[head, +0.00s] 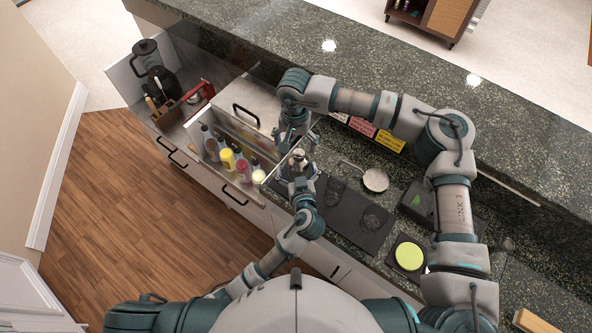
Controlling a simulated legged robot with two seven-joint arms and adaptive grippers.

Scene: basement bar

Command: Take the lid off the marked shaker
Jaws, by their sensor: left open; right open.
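A small metallic shaker (298,156) stands on the counter at the edge of the dark bar mat, between my two grippers. My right gripper (291,141) is open just above and beside the shaker's top. My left gripper (292,176) is open, low and close to the shaker's near side. The grippers partly hide the shaker, so its lid and any mark are too small to make out. I cannot tell whether either gripper touches it.
Several squeeze bottles (227,160) stand in a bin left of the shaker. The black mat (337,215) holds glasses (371,219). A strainer (375,180) lies behind it. A yellow-green disc (409,256) is at right. A raised stone ledge (420,70) runs along the back.

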